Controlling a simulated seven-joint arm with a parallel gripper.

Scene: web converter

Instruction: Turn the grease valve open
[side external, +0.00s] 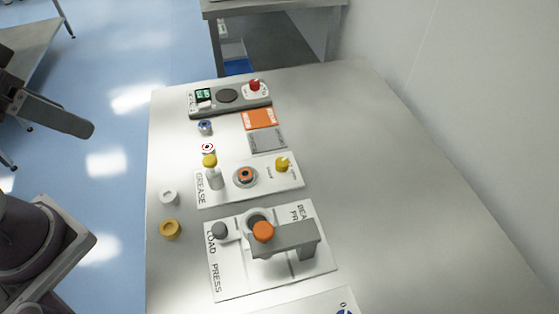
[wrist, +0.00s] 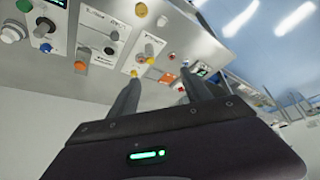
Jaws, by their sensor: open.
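The grease plate (side external: 235,195) is a white panel marked GREASE, lying mid-table in the side external view. On its right end is a small yellow knob (side external: 282,164), which looks like the grease valve; its exact turn angle is too small to read. A bottle with a yellow cap (side external: 210,161) stands at the plate's left end. An orange-centred round fitting (side external: 245,176) sits between them. In the wrist view my gripper (wrist: 161,75) is open and empty, its two dark fingers apart. A yellow knob (wrist: 134,73) shows beyond the left fingertip, apart from it.
The load press (side external: 290,238) stands in front of the grease plate. A control box with a red button (side external: 255,85) is at the back, near orange (side external: 262,119) and grey (side external: 267,140) pads. White (side external: 169,198) and yellow (side external: 170,229) rings lie at left. The table's right side is clear.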

